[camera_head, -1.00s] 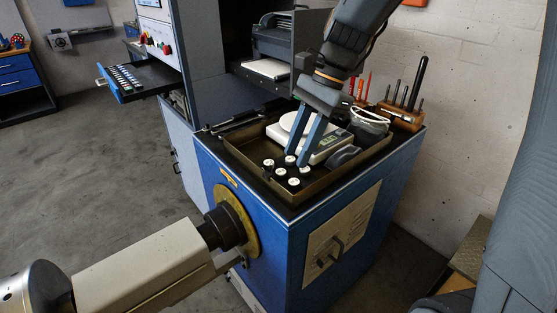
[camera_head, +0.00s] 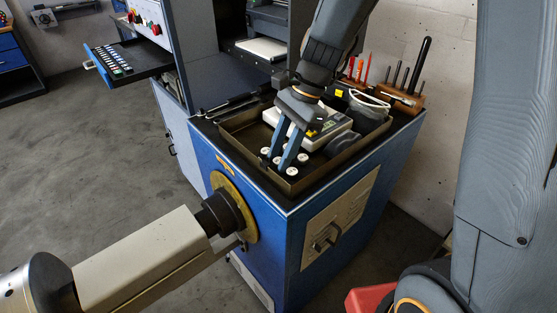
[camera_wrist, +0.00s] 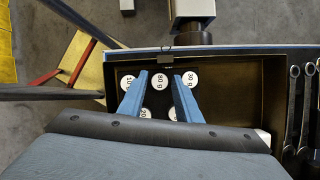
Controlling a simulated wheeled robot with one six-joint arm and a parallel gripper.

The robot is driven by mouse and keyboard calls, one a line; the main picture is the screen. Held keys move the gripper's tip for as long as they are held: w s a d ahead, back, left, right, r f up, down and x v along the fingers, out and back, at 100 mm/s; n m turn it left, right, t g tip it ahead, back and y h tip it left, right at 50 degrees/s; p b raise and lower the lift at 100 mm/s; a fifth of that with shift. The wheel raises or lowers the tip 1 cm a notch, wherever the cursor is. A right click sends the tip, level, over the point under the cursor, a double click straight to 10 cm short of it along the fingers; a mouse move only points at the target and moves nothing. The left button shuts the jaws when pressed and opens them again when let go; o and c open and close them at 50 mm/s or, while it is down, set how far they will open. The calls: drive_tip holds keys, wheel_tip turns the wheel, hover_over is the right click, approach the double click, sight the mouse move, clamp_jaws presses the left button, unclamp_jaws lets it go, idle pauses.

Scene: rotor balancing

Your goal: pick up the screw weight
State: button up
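Several dark screw weights with round white labelled tops stand in the shallow tray (camera_head: 325,168) on the blue cabinet. In the wrist view, a weight that seems marked 80 g (camera_wrist: 159,82) shows between the fingertips of my gripper (camera_wrist: 160,75). One marked 30 g (camera_wrist: 190,79) is just right of it, and another (camera_wrist: 125,82) is left. Two more are partly hidden by the fingers. In the head view, my gripper (camera_head: 276,163) points down among the weights. Its blue fingers are apart, with nothing clearly held; whether they touch a weight cannot be told.
A white scale (camera_head: 330,132) stands in the tray behind the fingers. The tray walls are close to the weights. A wooden tool block (camera_head: 400,107) is at the back right. A beige shaft (camera_head: 150,255) extends from the cabinet front. Wrenches (camera_wrist: 300,105) lie right of the tray.

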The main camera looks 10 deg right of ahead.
clamp_jaws()
wheel_tip(320, 180, up, 15)
drive_tip(key=p, duration=0.3)
idle(0.6)
